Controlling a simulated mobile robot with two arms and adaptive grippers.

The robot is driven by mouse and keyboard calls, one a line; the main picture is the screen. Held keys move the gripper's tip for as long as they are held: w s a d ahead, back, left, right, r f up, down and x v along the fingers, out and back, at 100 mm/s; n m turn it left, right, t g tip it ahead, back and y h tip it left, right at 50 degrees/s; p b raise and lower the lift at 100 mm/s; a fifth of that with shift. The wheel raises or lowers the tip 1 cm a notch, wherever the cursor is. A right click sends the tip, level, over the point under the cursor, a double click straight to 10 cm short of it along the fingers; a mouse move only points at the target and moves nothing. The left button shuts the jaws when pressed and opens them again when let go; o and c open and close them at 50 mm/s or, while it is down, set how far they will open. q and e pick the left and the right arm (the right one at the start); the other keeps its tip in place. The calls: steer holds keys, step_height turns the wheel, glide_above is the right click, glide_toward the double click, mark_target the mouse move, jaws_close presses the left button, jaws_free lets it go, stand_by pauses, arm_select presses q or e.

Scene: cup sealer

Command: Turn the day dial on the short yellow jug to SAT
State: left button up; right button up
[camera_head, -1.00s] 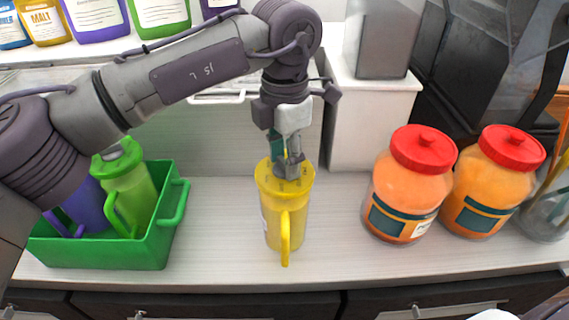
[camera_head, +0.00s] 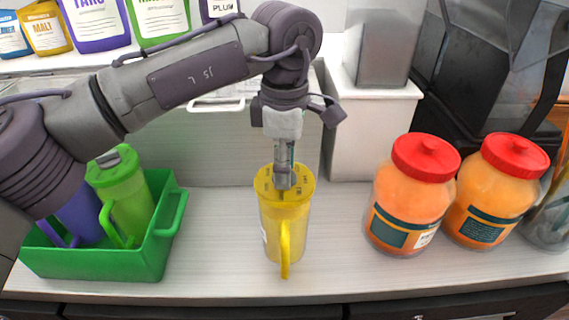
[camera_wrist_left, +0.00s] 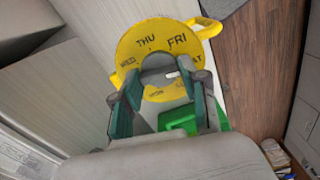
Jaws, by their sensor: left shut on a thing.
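The short yellow jug (camera_head: 283,225) stands upright on the counter, its handle toward me. Its yellow lid (camera_wrist_left: 135,48) carries day names around a grey dial (camera_wrist_left: 158,62). THU and FRI read clearly in the left wrist view; SAT is partly hidden by a finger and the lower names are small. A pale mark shows on the dial's right side; I cannot tell exactly which day it points to. My left gripper (camera_head: 284,186) points down onto the lid. In the left wrist view its fingers (camera_wrist_left: 158,78) are on either side of the dial, shut on it. My right gripper is not in view.
A green bin (camera_head: 100,262) holding a green jug (camera_head: 130,205) and a purple jug (camera_head: 78,218) is at left. Two orange jars (camera_head: 405,215) (camera_head: 487,205) with red lids stand at right. A white box (camera_head: 370,125) is behind. Counter beside the yellow jug is clear.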

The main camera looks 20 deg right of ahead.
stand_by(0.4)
arm_select(q)
steer(key=o, duration=1.2)
steer(key=shift+c, duration=0.2)
step_height(320, 180, up, 12)
